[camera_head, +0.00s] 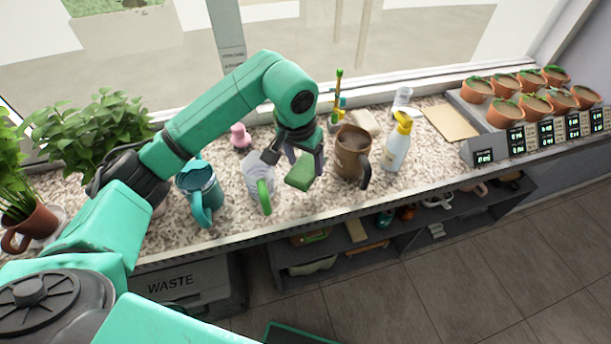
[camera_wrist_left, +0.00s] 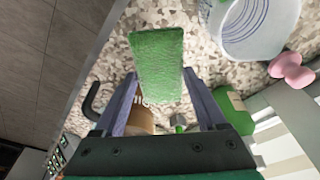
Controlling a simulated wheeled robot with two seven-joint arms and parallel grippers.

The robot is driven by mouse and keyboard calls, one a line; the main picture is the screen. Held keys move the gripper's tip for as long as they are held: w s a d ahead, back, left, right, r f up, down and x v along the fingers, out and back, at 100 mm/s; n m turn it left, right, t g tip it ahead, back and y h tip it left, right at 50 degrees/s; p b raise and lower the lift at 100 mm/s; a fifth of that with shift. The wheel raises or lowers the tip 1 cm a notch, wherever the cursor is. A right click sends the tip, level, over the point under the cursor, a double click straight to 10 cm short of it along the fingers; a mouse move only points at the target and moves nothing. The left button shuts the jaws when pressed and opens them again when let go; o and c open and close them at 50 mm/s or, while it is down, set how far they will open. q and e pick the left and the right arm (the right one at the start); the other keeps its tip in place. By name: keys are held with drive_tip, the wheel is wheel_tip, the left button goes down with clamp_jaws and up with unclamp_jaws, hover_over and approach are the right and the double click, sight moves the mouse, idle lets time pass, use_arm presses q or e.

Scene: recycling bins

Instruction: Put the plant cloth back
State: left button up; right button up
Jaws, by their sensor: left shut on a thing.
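The green cloth (camera_head: 300,172), a flat folded-looking block, is held between the fingers of my left gripper (camera_head: 295,157) above the speckled counter. The left wrist view shows the same green cloth (camera_wrist_left: 157,62) pinched between the two dark fingers of the gripper (camera_wrist_left: 160,90), its far end sticking out past the tips. In the head view the cloth is between a white-and-green mug (camera_head: 262,180) and a brown mug (camera_head: 352,155). I cannot tell how high above the counter it is. My right gripper is not in view.
A teal mug (camera_head: 203,190) and leafy plants (camera_head: 95,125) stand to the left. A yellow-topped spray bottle (camera_head: 397,145) stands right of the brown mug. A tray (camera_head: 487,150) with several small pots is at the far right. Shelves and a WASTE bin (camera_head: 180,283) are below the counter.

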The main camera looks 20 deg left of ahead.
use_arm(q)
drive_tip(key=x, duration=0.3)
drive_tip(key=s+x, duration=0.1)
drive_tip(key=x, duration=0.2)
drive_tip(key=shift+a+f+p, duration=0.1)
drive_tip(key=shift+f+p, duration=0.05)
drive_tip(key=shift+p, duration=0.25)
drive_tip(key=shift+f, duration=0.4)
drive_tip(key=o, duration=1.4)
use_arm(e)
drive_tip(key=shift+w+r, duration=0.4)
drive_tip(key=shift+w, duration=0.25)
